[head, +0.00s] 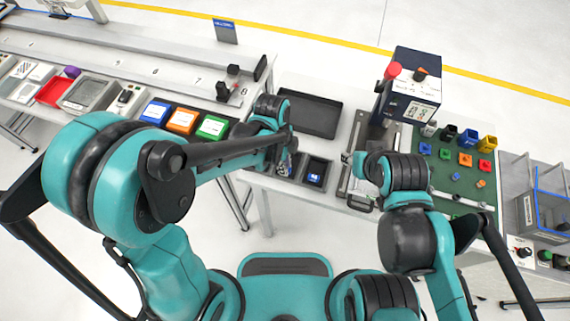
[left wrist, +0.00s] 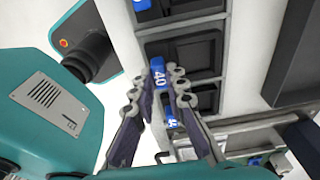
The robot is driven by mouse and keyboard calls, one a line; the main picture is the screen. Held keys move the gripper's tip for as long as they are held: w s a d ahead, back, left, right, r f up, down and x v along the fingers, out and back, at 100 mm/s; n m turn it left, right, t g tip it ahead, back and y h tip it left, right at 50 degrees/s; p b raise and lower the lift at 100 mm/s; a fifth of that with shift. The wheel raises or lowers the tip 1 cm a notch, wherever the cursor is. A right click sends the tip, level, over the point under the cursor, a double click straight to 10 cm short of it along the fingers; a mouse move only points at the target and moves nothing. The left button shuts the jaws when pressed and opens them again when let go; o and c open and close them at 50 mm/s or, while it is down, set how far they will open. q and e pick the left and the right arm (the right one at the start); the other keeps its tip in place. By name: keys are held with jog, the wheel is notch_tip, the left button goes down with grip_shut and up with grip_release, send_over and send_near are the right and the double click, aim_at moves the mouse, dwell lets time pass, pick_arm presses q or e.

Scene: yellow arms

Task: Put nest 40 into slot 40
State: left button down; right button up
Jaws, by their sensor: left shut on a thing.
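Nest 40, a small blue block with a white "40" (left wrist: 157,76), is between the fingertips of my left gripper (left wrist: 160,88), which is shut on it. In the left wrist view it overlaps the edge of a dark compartment (left wrist: 190,52); I cannot tell whether it touches it. In the head view my left gripper (head: 284,158) is over the left part of the dark compartment tray (head: 301,184), and its arm partly hides it. No slot number is readable. My right gripper (head: 348,158) is right of the tray; its fingers are too small to judge.
A large empty black tray (head: 310,113) lies behind. Blue, orange and green bins (head: 183,121) stand to the left. A dark blue box (head: 412,85) and a green board (head: 455,165) are to the right.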

pick_arm(q)
jog(key=shift+f, duration=0.15)
jog(key=c, duration=1.5)
grip_release()
jog(key=shift+o, duration=0.2)
notch_tip(320, 180, up, 12)
jog(key=a, duration=0.1)
jog(key=shift+w+a, duration=0.2)
jog(key=s+a+n+t+b, duration=0.1)
jog(key=s+a+n+t, duration=0.1)
jog(key=a+n, duration=0.6)
jog(key=s+a+n+t+y, duration=0.1)
jog(key=s+a+n+t, duration=0.2)
jog(key=n, duration=1)
jog(key=a+t, duration=0.2)
jog(key=a, duration=0.3)
jog(key=shift+s+a+r+n+t+b, duration=0.2)
jog(key=shift+s+n+t+b, duration=0.1)
jog(key=shift+b, duration=0.1)
